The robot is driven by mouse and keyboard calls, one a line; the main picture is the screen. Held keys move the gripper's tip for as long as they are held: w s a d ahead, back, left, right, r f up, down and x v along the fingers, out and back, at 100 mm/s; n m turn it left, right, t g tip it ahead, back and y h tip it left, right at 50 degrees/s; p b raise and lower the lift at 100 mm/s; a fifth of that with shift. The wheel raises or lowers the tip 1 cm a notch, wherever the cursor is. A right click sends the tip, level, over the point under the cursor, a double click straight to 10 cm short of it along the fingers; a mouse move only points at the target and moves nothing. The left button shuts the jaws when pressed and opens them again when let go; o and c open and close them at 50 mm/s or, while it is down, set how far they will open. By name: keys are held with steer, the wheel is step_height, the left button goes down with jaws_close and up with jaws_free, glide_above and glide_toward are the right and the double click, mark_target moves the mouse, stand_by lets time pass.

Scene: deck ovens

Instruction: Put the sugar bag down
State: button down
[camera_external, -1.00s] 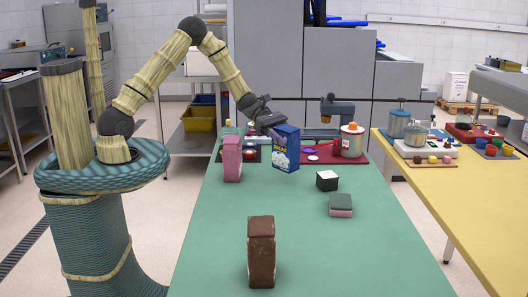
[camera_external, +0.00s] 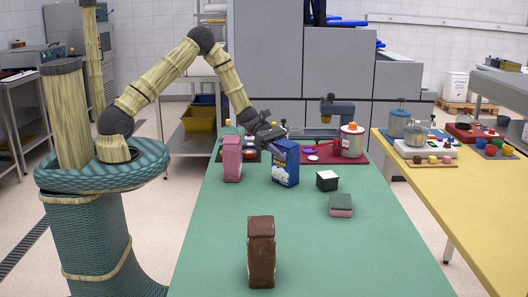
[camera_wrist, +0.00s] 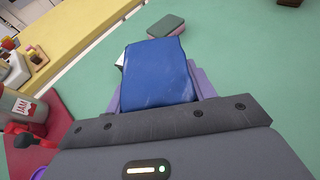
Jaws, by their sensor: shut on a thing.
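The sugar bag (camera_external: 285,165), a blue upright pack with a white and yellow label, is at the far part of the green table (camera_external: 290,220). Its base looks at or very near the tabletop; I cannot tell whether it touches. My gripper (camera_external: 275,137) is shut on its upper part from the left and behind. In the wrist view, the blue top of the bag (camera_wrist: 157,70) sits between my two purple fingers, which are partly hidden behind the wrist housing.
A pink pack (camera_external: 232,160) stands to the left of the bag. A black-and-white cube (camera_external: 327,181) and a green-and-pink sponge (camera_external: 341,205) lie to the right. A red mat with a jam pot (camera_external: 352,140) is behind. A brown pack (camera_external: 261,252) stands nearer the camera.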

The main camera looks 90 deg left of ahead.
steer(key=c, duration=0.5)
jaws_free()
steer(key=shift+a+r, duration=0.1)
steer(key=shift+r, duration=0.05)
steer(key=b+v, duration=0.1)
steer(key=v, duration=1.1)
